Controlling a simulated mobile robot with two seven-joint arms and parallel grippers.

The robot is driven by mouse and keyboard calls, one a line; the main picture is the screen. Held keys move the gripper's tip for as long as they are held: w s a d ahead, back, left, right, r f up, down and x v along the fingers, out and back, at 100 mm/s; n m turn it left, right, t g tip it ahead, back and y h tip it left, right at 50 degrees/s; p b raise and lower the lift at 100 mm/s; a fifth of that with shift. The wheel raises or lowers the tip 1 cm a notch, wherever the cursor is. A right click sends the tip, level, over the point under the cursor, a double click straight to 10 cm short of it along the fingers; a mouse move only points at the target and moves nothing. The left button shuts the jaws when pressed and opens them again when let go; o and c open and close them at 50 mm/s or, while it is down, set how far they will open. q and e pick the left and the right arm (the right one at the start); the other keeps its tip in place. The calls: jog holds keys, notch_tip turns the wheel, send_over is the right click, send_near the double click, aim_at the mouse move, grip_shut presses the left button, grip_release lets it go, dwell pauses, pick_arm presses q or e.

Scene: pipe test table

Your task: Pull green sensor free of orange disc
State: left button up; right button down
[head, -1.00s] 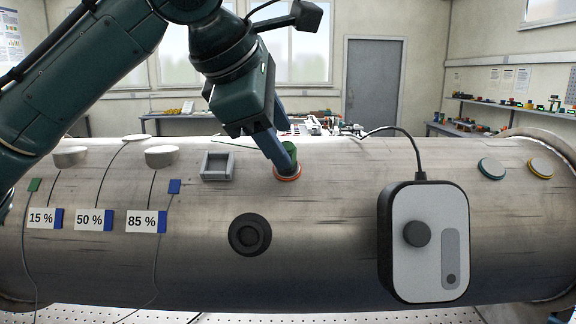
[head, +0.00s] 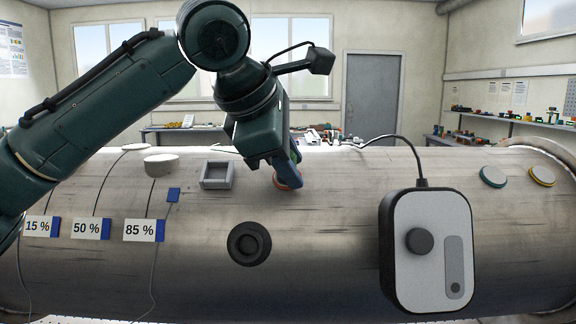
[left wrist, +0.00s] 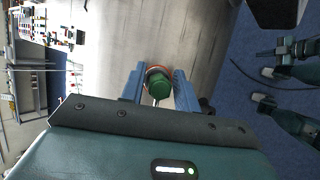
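The green sensor (left wrist: 159,88) is between the two blue fingers of my left gripper (left wrist: 159,92) in the left wrist view. The fingers press close on both sides of it and look shut on it. The orange disc (left wrist: 154,70) shows as a ring behind the sensor. In the head view the left gripper (head: 285,168) hides most of the sensor, leaving a bit of green at its right edge. The orange disc (head: 287,179) shows tilted at the fingertips. I cannot tell whether it touches the pipe. My right gripper is out of view.
The large metal pipe (head: 330,240) fills the foreground. It bears a grey square holder (head: 216,175), a black round fitting (head: 249,243), a white cabled box (head: 430,255), percent labels (head: 90,229), and green and yellow-edged discs (head: 541,176) at right.

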pick_arm(q)
jog(key=c, duration=0.6)
jog(key=shift+s+r, duration=0.15)
jog(key=shift+r, duration=0.25)
jog(key=shift+s+r+p, duration=0.35)
jog(key=shift+r+p, duration=0.05)
jog(key=shift+s+r, duration=0.1)
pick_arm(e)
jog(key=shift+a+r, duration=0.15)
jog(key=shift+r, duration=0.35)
pick_arm(q)
jog(key=shift+r, duration=0.15)
